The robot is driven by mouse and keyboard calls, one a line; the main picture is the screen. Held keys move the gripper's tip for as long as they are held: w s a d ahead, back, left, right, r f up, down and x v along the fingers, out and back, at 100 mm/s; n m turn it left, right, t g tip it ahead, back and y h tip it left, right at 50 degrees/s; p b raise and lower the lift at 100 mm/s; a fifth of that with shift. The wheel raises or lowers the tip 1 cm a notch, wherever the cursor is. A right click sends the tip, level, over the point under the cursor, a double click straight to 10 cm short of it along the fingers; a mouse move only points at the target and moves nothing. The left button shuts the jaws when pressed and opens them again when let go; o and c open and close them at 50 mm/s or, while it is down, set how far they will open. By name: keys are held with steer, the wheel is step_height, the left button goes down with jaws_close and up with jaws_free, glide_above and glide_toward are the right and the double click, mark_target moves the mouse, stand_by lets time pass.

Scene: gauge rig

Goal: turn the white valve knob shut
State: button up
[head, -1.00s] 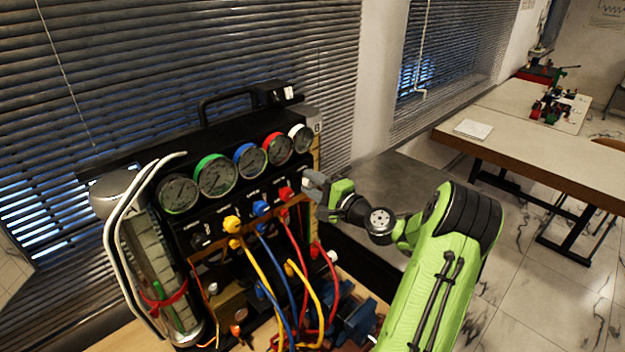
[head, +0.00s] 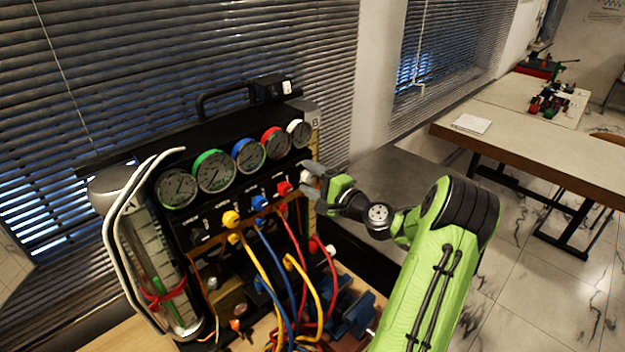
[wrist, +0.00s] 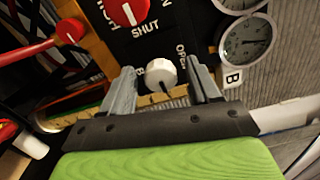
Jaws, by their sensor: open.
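The white valve knob (wrist: 161,75) shows in the wrist view as a round cap with a dark pointer line, on the black panel below a white-rimmed gauge. In the head view the knob (head: 306,177) is partly covered by my gripper. My gripper (wrist: 163,84) is open, with one grey finger on either side of the knob. I cannot tell whether either finger touches it. In the head view my gripper (head: 311,182) reaches the panel's right end from the right.
The red knob (wrist: 127,8) with "SHUT" lettering sits close by. The white-rimmed gauge (wrist: 247,40) is near the right finger. Yellow, blue and red hoses (head: 292,255) hang in front of the rig. Open floor lies to the right.

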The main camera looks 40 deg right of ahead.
steer(key=s+b, duration=0.3)
steer(key=s, duration=1.2)
steer(key=shift+s+d, duration=0.25)
steer(key=shift+s, duration=0.15)
steer(key=w+a+f+n+g+y, duration=0.25)
steer(key=a+n+g, duration=0.3)
steer(key=a, duration=0.55)
steer(key=w+a+f+n+g+y, duration=0.2)
steer(key=w+a+n+g, duration=0.3)
steer(key=a, duration=0.6)
steer(key=s+a+r+n+g+h, duration=0.1)
steer(key=s+a+n, duration=0.3)
steer(key=s, duration=0.4)
steer(key=s+a+r+n+g+h+b, duration=0.1)
steer(key=s+a+n+h, duration=0.3)
steer(key=s, duration=0.5)
steer(key=shift+s+a+r+n, duration=0.2)
steer(key=shift+a+r+n, duration=0.2)
steer(key=shift+r+n, duration=0.15)
